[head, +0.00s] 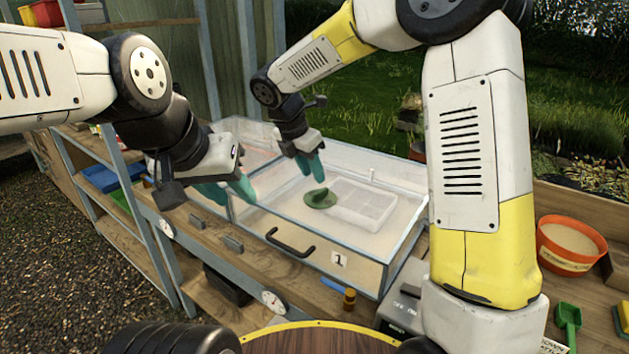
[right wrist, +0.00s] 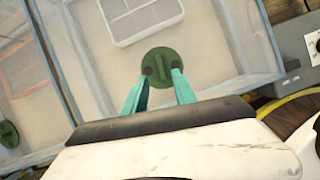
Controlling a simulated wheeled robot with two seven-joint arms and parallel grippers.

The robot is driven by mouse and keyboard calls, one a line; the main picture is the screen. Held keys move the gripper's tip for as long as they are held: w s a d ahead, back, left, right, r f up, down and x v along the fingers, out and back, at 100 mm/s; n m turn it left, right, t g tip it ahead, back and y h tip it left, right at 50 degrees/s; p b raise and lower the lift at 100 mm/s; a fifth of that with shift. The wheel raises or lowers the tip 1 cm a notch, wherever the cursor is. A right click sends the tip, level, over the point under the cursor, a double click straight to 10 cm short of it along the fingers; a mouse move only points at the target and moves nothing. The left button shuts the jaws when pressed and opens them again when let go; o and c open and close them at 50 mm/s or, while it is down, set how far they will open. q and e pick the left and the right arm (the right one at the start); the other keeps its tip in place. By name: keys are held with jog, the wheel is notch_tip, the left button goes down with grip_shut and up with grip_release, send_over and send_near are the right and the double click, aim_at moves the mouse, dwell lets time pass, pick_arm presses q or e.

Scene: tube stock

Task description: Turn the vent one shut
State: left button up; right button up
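The vent of box one is a round green disc with a raised grip ridge (head: 320,198), on the clear lid of the box marked "1" (head: 339,259).
A white divided tray (head: 362,205) shows through the lid. A black handle (head: 290,243) is on the box's front. Another green vent (right wrist: 8,134) shows at the right wrist view's left edge. An orange pot (head: 570,243) and green scoop (head: 568,318) are at right.

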aim_at(320, 190)
jog(key=x, duration=0.6)
jog(key=shift+d+f, duration=0.15)
jog(key=shift+f, duration=0.1)
grip_shut()
